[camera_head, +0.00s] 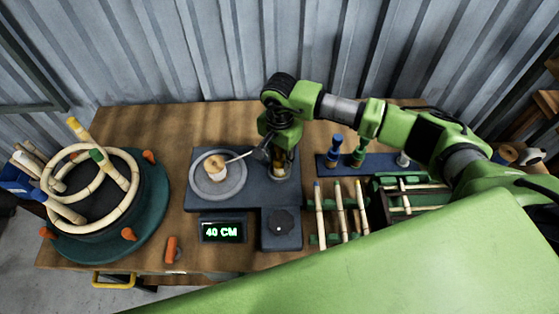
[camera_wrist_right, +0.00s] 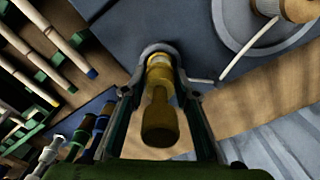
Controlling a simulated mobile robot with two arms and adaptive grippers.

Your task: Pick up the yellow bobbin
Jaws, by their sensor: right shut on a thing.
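The yellow bobbin (camera_wrist_right: 160,118) is upright between the fingers of my right gripper (camera_wrist_right: 163,95) in the right wrist view. In the head view only part of the yellow bobbin (camera_head: 278,171) shows below my right gripper (camera_head: 272,154). My right gripper is shut on it, above the right side of the dark machine base (camera_head: 227,195). The bobbin's far end is near a round grey fitting on the base; whether it still sits in it I cannot tell. My left gripper is in neither view.
A wooden spool (camera_head: 215,166) with a pale strand stands on a grey disc left of the gripper. A blue rack (camera_head: 325,168) holds blue, green and white bobbins to the right. A display (camera_head: 222,230) reads 40 CM. Rattan rings (camera_head: 128,205) lie on the left turntable.

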